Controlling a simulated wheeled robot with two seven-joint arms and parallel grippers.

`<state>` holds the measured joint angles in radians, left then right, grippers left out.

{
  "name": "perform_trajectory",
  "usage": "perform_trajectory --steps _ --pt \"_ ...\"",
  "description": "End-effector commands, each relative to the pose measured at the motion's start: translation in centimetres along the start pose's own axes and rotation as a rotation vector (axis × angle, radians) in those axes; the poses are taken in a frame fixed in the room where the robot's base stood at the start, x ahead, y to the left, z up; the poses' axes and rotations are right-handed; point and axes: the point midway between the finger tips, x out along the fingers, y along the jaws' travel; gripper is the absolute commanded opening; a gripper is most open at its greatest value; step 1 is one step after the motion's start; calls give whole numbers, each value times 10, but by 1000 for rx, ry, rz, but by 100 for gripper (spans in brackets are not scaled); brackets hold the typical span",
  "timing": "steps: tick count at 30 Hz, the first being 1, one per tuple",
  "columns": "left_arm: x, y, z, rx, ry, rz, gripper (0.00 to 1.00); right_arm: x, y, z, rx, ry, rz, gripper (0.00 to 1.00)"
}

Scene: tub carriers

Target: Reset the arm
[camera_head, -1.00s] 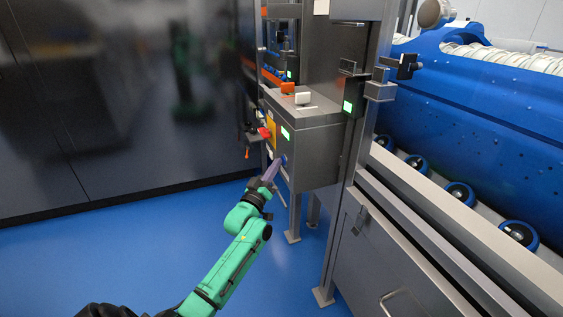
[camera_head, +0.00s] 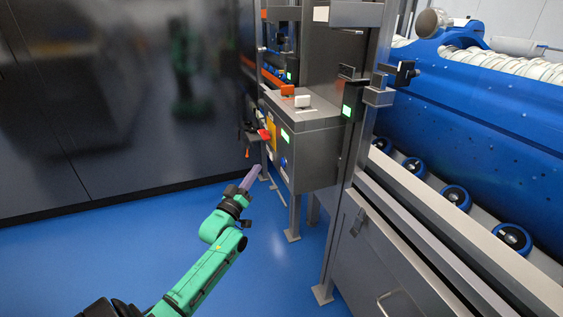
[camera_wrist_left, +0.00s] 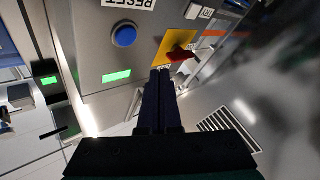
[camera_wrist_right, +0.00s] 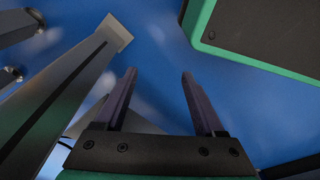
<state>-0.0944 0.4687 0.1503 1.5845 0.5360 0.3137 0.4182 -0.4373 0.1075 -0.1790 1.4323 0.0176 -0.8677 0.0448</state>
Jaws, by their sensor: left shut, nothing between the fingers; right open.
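My left gripper (camera_head: 250,178) is shut and empty in the head view, in the air to the left of the grey control box (camera_head: 318,160). The blue button (camera_head: 283,161) is on the box's front face, apart from the fingers. In the left wrist view the blue button (camera_wrist_left: 124,34) sits beside a label reading RESET (camera_wrist_left: 128,3). The shut left fingers (camera_wrist_left: 160,75) point toward the panel near a red switch on a yellow plate (camera_wrist_left: 172,46). My right gripper (camera_wrist_right: 155,78) is open and empty over the blue floor in its wrist view; it is not in the head view.
A green lit display (camera_head: 285,135) is on the box. A steel post (camera_head: 345,190) stands right of it, and a conveyor with blue rollers (camera_head: 457,197) runs along the right. A dark glossy wall (camera_head: 110,100) is behind. The blue floor (camera_head: 120,245) at left is clear.

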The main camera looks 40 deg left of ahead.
Motion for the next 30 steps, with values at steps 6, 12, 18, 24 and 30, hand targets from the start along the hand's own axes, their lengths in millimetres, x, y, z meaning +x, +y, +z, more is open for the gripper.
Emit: perform_trajectory --steps 6,12,18,24,30 --pt "0 0 0 0 1 0 0 0 0 0 0 1 0 71" --pt "0 0 0 0 0 0 0 0 0 0 0 1 -1 71" --pt "0 0 0 0 0 0 0 0 0 0 0 1 -1 71" --pt "-3 -3 9 12 -35 -20 0 -4 0 2 -1 -2 0 71" --pt "-74 -35 110 156 -429 -184 0 -32 2 24 -13 -12 4 71"
